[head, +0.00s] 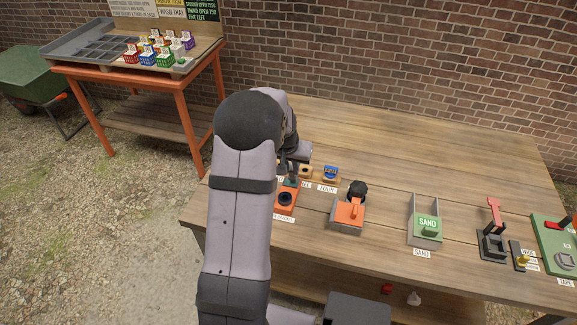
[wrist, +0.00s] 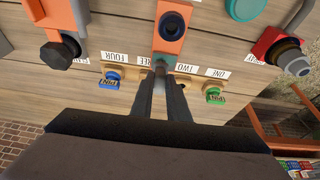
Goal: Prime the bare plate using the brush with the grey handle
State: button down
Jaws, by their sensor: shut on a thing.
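My gripper (wrist: 160,82) reaches down to the bench at a row of small numbered blocks, its fingers between the THREE and TWO labels. It is shut on a small grey thing (wrist: 160,68), mostly hidden by the fingers; I cannot tell whether this is the grey-handled brush. The block at FOUR has a blue top (wrist: 112,78) and the one at ONE a green top (wrist: 213,96). A tan block (head: 305,170) stands left of FOUR in the head view. The fingers and arm hide much of the row, and I cannot tell which piece is the bare plate.
An orange stand with a dark round opening (head: 285,198) is close in front of the row. An orange-and-grey fixture (head: 348,215), a green SAND block (head: 427,226) and a red-handled press (head: 493,230) stand to the right. The bench behind (head: 420,150) is clear.

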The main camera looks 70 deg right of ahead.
jog(key=shift+s, duration=1.3)
jog(key=shift+f, duration=0.15)
jog(key=shift+w, duration=1.65)
jog(key=shift+w, duration=0.15)
jog(key=shift+w+b, duration=0.4)
jog(key=shift+w, duration=1.1)
jog(key=shift+r, duration=0.2)
jog(key=shift+r+p, duration=2.15)
jog(key=shift+r, duration=0.75)
